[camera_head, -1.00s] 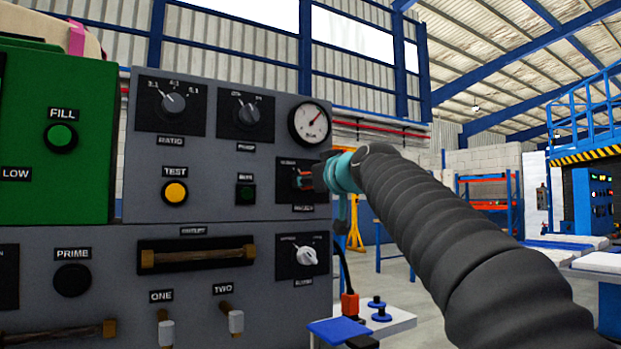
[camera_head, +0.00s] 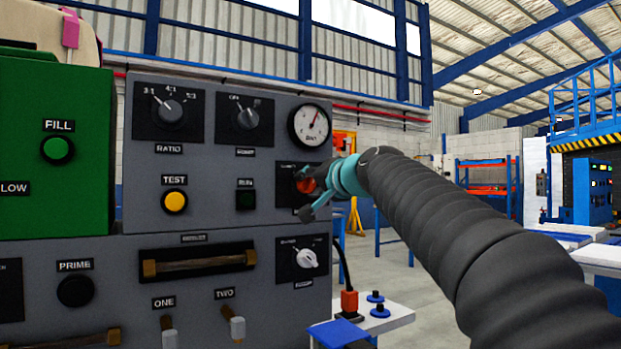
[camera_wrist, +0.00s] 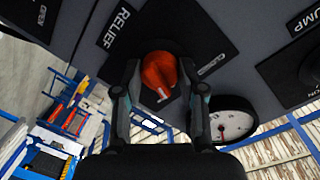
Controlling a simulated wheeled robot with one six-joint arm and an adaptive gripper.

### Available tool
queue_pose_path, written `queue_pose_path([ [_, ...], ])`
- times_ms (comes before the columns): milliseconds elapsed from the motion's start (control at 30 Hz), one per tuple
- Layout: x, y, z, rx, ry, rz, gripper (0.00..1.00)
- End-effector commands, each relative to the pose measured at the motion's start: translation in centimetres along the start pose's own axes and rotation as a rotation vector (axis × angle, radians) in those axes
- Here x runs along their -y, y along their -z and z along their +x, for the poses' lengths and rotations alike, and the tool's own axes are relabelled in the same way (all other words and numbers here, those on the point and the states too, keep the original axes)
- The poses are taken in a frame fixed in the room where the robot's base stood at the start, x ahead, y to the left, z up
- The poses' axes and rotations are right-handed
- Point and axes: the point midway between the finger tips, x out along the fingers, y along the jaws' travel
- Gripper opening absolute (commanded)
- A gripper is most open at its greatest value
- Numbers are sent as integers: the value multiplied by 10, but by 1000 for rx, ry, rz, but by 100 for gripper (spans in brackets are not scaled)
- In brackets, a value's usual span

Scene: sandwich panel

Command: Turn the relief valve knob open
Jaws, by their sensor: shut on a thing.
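The relief valve knob is a red-orange round knob (camera_wrist: 158,70) on a black plate (camera_wrist: 185,25) in the wrist view, with a RELIEF label (camera_wrist: 117,22) beside it. A white mark on the knob faces the bottom of that view. Small lettering right of the knob seems to read CLOSED. My gripper (camera_wrist: 159,78) has one finger on each side of the knob and is shut on it. In the head view the knob (camera_head: 305,184) shows partly as orange-red at the panel's right edge, with my teal gripper (camera_head: 317,186) over it, hiding most of its plate.
A pressure gauge (camera_head: 310,124) is just above the relief knob, and a white knob (camera_head: 306,258) is below it. Other dials and buttons fill the grey panel (camera_head: 215,205) to the left. A small table (camera_head: 398,317) stands at lower right.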

Motion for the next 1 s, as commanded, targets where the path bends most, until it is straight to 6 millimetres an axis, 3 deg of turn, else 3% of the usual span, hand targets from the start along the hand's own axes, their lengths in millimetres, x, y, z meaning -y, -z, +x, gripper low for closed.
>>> queue_pose_path([
  [500, 1, 2, 0, 28, 11, 365, 5],
  [1000, 0, 2, 0, 33, 14, 448, 5],
])
